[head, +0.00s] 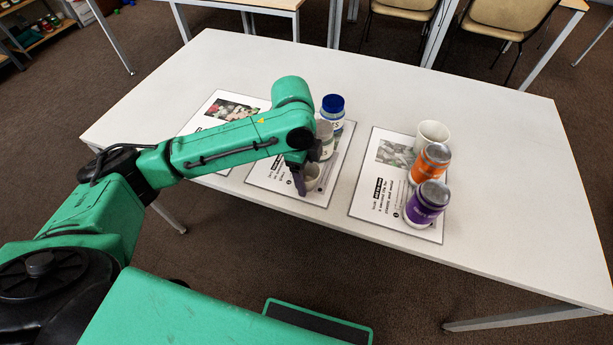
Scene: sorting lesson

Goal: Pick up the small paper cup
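A small pale cup (314,176) stands on the middle printed sheet, near its front edge. It is partly hidden by my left gripper (301,180), whose dark fingers point down at the cup's left side. I cannot tell whether the fingers touch the cup or how far apart they are. A larger white cup (432,133) stands at the back of the right sheet, apart from my gripper. My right gripper is not in view.
A blue-lidded jar (333,106) and a grey-topped container (325,137) stand close behind the small cup. Orange (431,161) and purple (426,204) jars stand on the right sheet (371,203). The white table (520,210) is clear at the right. Chairs stand behind it.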

